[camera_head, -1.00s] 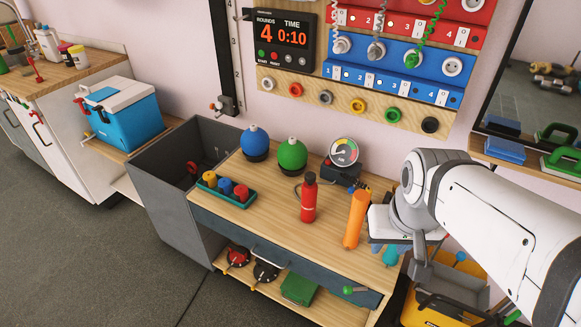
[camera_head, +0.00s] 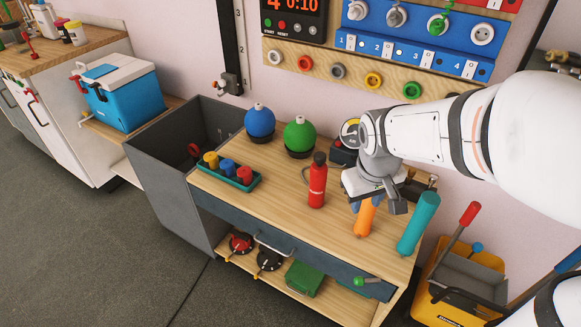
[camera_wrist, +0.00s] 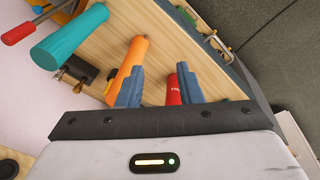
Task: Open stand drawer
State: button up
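The wooden stand (camera_head: 285,185) has a dark blue-grey drawer front (camera_head: 222,210) under its top, and the drawer looks closed. A silver bar handle (camera_head: 274,248) sits on that front. In the wrist view the handle (camera_wrist: 217,42) shows near the top right, beyond the fingers. My gripper (camera_head: 376,207) is above the right part of the stand top, beside the orange bottle, well away from the handle. In the wrist view its two blue fingers (camera_wrist: 158,80) are apart with nothing between them.
A teal tray (camera_head: 240,181), blue and green balls stand further left. A yellow mop bucket (camera_head: 455,305) is at right. Floor (camera_head: 130,250) in front is clear.

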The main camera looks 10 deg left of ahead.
jog(key=w+a+f+n+b, duration=0.2)
jog(key=w+a+f+b, duration=0.1)
jog(key=a+f, duration=0.35)
jog(key=w+a+f+n+b, duration=0.25)
jog(key=a+f, duration=0.25)
jog(key=f, duration=0.3)
jog(key=n+b, duration=0.4)
jog(key=b, duration=0.1)
send_near(276, 250)
jog(key=f, duration=0.2)
jog(key=w+f+b, duration=0.1)
jog(key=f, duration=0.2)
jog(key=w+f, duration=0.1)
jog(key=f, duration=0.1)
jog(key=shift+d+f+b, duration=0.1)
jog(key=shift+f+b, duration=0.25)
jog(key=shift+c, duration=0.5)
jog(key=shift+r, duration=0.1)
grip_shut()
